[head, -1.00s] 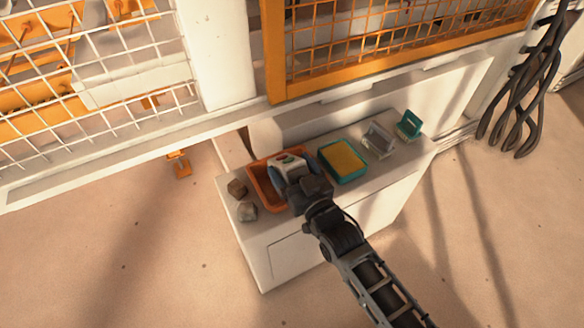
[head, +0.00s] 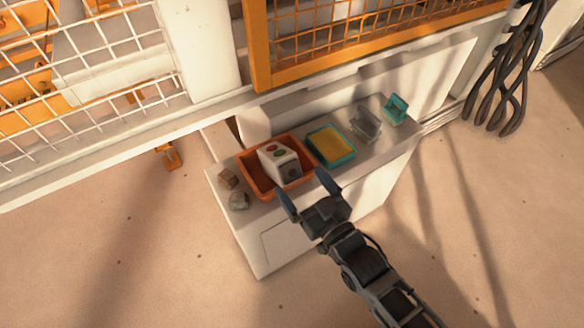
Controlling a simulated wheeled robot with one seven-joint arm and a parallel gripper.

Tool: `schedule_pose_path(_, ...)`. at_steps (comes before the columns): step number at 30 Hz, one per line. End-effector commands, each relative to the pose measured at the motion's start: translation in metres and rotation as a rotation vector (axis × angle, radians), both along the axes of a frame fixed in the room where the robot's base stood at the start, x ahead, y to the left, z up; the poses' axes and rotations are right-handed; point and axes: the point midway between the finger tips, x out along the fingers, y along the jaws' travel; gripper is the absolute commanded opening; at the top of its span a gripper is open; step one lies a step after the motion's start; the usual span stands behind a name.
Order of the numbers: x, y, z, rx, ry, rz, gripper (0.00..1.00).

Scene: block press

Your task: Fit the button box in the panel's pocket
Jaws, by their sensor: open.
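The button box (head: 279,164) is white with red and green buttons on its top and a dark round spot on one side. It sits inside an orange tray-like container (head: 250,177) on the white counter, toward that container's right side, and looks somewhat tilted. Whether it is fully seated I cannot tell. My gripper (head: 309,192) is open and empty, in front of the container on the near side, apart from the box. I cannot make out a separate panel pocket in this view.
A teal tray with a yellow inside (head: 331,146) stands right of the orange container. A grey holder (head: 365,125) and a teal holder (head: 395,108) stand farther right. Two stones (head: 228,179) lie at the left end. An orange mesh fence (head: 260,45) rises behind the counter.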

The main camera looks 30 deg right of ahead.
Motion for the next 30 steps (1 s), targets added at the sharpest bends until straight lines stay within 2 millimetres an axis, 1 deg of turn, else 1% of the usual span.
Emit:
schedule_pose_path(1, -0.007, 0.000, 0.000, 0.000, 0.000, 0.000, 0.96)
schedule_pose_path(4, -0.016, 0.000, 0.000, 0.000, 0.001, 0.000, 0.96)
schedule_pose_path(8, -0.020, 0.000, 0.000, 0.000, 0.000, 0.000, 0.96)
schedule_pose_path(14, -0.021, 0.000, 0.000, 0.000, 0.000, 0.000, 0.96)
schedule_pose_path(17, -0.031, 0.000, 0.000, 0.000, 0.008, 0.000, 0.96)
schedule_pose_path(20, -0.058, 0.000, 0.002, 0.000, 0.029, 0.000, 0.96)
schedule_pose_path(23, -0.100, 0.001, 0.010, 0.001, 0.060, 0.000, 0.96)
schedule_pose_path(24, -0.118, 0.001, 0.015, 0.001, 0.075, 0.000, 0.96)
schedule_pose_path(26, -0.145, 0.001, 0.024, 0.001, 0.097, -0.001, 0.96)
schedule_pose_path(27, -0.162, 0.001, 0.031, 0.001, 0.110, -0.001, 0.96)
schedule_pose_path(29, -0.186, 0.001, 0.043, 0.001, 0.131, -0.001, 0.96)
schedule_pose_path(30, -0.201, 0.001, 0.052, 0.001, 0.143, -0.001, 0.96)
